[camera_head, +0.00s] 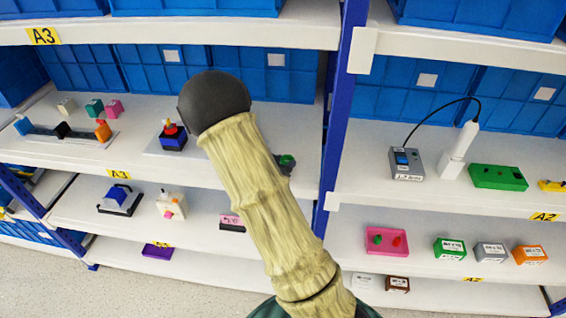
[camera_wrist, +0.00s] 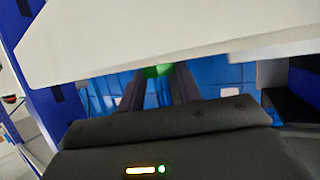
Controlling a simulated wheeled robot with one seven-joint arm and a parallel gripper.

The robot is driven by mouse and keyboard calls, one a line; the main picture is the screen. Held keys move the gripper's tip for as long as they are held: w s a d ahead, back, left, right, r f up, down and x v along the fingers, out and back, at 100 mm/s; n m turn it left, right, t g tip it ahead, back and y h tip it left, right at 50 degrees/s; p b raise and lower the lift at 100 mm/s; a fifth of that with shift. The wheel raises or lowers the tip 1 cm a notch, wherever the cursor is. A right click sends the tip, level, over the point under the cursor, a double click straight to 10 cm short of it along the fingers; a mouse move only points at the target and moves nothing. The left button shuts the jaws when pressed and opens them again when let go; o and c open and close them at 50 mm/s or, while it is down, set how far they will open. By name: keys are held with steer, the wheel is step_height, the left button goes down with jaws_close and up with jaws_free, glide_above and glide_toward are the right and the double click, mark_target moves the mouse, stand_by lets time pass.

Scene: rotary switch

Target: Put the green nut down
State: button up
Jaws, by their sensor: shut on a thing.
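The green nut (camera_wrist: 157,71) shows in the wrist view as a small green piece between the fingertips. My gripper (camera_wrist: 157,77) is shut on it; its two dark fingers stand on either side of the nut. The lower part of the nut and the tips are partly hidden, and the nut's exact shape is too small to tell.
A pale shelf board (camera_wrist: 180,40) crosses close in front in the wrist view, with blue bins (camera_wrist: 235,78) beyond. In the head view, a pink tray (camera_head: 372,250) with a green and a red piece, a green box (camera_head: 497,177) and a blue post (camera_head: 338,110) stand right of my arm.

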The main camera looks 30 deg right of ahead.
steer(key=o, duration=0.9)
steer(key=shift+f, duration=0.1)
steer(key=shift+o, duration=0.2)
steer(key=shift+a+r, duration=0.15)
steer(key=shift+r, duration=0.05)
steer(key=b+v, duration=0.1)
steer(key=v, duration=1)
steer(key=shift+s+a+r, duration=0.15)
steer(key=shift+s+r, duration=0.05)
steer(key=shift+s, duration=0.1)
